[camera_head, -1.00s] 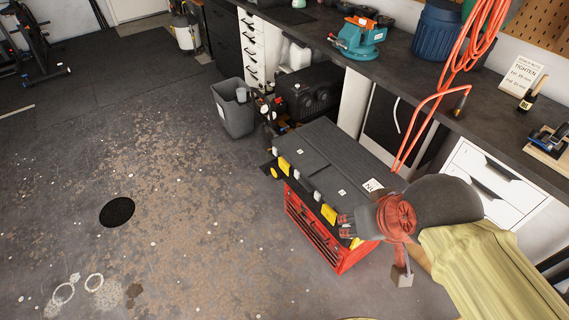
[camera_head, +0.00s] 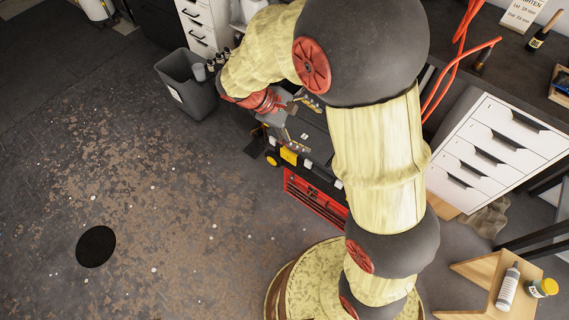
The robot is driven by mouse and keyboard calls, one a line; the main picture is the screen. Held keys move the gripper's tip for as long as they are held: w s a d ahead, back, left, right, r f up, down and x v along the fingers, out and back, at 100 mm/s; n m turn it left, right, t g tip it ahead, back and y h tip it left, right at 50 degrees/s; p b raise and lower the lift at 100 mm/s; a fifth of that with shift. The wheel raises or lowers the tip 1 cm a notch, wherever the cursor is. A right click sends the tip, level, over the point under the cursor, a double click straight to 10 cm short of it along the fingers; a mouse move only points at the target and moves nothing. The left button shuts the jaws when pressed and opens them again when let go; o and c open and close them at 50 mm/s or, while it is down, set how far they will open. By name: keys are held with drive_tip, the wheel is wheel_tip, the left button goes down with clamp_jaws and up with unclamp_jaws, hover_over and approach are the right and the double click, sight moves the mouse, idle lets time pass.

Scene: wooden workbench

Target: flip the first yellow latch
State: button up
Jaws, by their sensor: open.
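The toolbox has a black lid (camera_head: 317,143) and a red drawer front (camera_head: 314,198). It stands on the floor, largely covered by my arm. One yellow latch (camera_head: 289,156) shows on its front edge near the left end. A small rounded yellow part (camera_head: 272,158) sits just left of it. The other yellow latch is hidden behind my arm. My gripper (camera_head: 305,121) is open and empty, over the left part of the lid, just above the visible latch in the picture. Whether a finger touches the lid or latch cannot be told.
A grey bin (camera_head: 188,88) stands left of the toolbox. A white drawer unit (camera_head: 505,150) is at the right. An orange hose (camera_head: 445,85) hangs behind my arm. A wooden stand (camera_head: 483,290) with a bottle is at lower right.

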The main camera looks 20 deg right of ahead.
drive_tip(key=w+a+f+n+t+h, duration=0.1)
drive_tip(key=w+f+n+h, duration=0.15)
drive_tip(key=f, duration=0.25)
drive_tip(key=w+a+f+n+h, duration=0.2)
drive_tip(key=w+f, duration=0.2)
drive_tip(key=f, duration=0.2)
drive_tip(key=n+t+h, duration=0.2)
drive_tip(key=n+t, duration=0.9)
drive_tip(key=n, duration=0.2)
approach(288, 160)
drive_tip(key=b+x, duration=0.1)
drive_tip(key=x, duration=0.7)
drive_tip(key=shift+f+b, duration=0.2)
drive_tip(key=shift+b, duration=0.15)
drive_tip(key=shift+m, duration=0.25)
drive_tip(key=c, duration=0.3)
drive_tip(key=c, duration=0.8)
drive_tip(key=shift+c, duration=0.3)
drive_tip(key=shift+a+y, duration=0.1)
drive_tip(key=shift+y, duration=0.15)
